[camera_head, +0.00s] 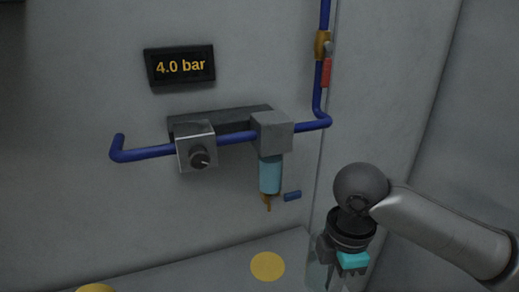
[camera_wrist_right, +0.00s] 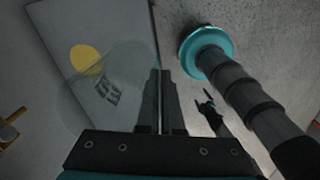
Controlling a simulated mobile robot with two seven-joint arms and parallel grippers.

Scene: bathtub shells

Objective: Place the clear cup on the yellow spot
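The clear cup (camera_wrist_right: 75,100) is a faint see-through shape left of the fingers in the right wrist view, with dark marks on or behind it. In the head view its clear wall (camera_head: 316,272) shows below my right gripper (camera_head: 340,265), partly cut off by the frame edge. In the wrist view the right gripper's fingers (camera_wrist_right: 160,75) are nearly together, with the cup's edge at them. The yellow spot (camera_head: 267,266) lies on the grey surface, left of the cup in the head view. It also shows in the wrist view (camera_wrist_right: 87,60). I cannot make out my left gripper.
A blue pipe (camera_head: 150,153) with a knob regulator (camera_head: 197,147) and a filter with a blue bowl (camera_head: 270,174) runs along the wall above the surface. A display (camera_head: 180,66) reads 4.0 bar. Another yellow patch (camera_head: 96,288) shows at the lower edge.

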